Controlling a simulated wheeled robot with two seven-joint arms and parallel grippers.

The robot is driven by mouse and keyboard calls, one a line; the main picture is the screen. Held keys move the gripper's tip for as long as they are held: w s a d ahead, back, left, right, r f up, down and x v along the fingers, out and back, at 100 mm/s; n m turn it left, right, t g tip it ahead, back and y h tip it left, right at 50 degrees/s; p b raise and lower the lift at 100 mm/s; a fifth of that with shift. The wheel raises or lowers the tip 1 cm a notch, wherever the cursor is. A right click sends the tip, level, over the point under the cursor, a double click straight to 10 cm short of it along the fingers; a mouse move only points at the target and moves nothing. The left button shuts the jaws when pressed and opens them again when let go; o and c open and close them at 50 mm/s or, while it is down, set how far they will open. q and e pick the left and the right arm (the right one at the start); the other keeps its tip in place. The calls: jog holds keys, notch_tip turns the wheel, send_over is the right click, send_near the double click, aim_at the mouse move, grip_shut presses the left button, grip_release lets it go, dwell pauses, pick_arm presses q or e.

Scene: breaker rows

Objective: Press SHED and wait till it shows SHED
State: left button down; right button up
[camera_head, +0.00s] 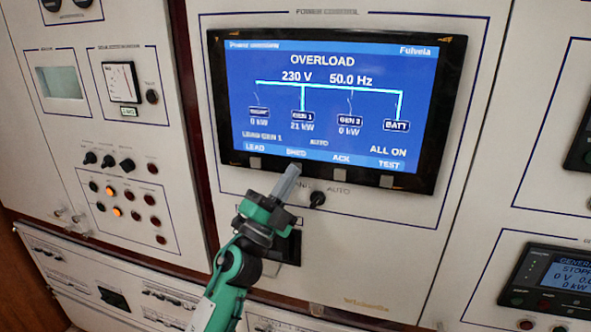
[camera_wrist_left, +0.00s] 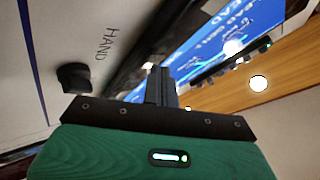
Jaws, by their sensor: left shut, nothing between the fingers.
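The power screen (camera_head: 330,110) is lit blue and reads OVERLOAD, 230 V, 50.0 Hz, with ALL ON at its lower right. Its bottom labels read LEAD, SHED (camera_head: 296,153), ACK and TEST, with grey buttons on the bezel below. My left gripper (camera_head: 290,172) is shut and empty, its tips at the bezel just under the SHED label. The tips cover the SHED button, and I cannot tell whether they touch it. In the left wrist view the shut fingers (camera_wrist_left: 161,84) point towards the screen's lower edge (camera_wrist_left: 200,55), seen at a steep angle.
A black HAND/AUTO knob (camera_head: 317,199) sits just below the bezel, right of my gripper; it also shows in the left wrist view (camera_wrist_left: 73,77). The ACK button (camera_head: 341,177) is close on the right. A generator panel (camera_head: 555,280) is at lower right.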

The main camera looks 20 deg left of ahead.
pick_arm(q)
jog(key=shift+s, duration=0.1)
dwell(0.4)
jog(key=shift+s, duration=0.7)
jog(key=s+p, duration=0.1)
jog(key=s, duration=0.4)
jog(key=shift+a, duration=0.15)
dwell(0.5)
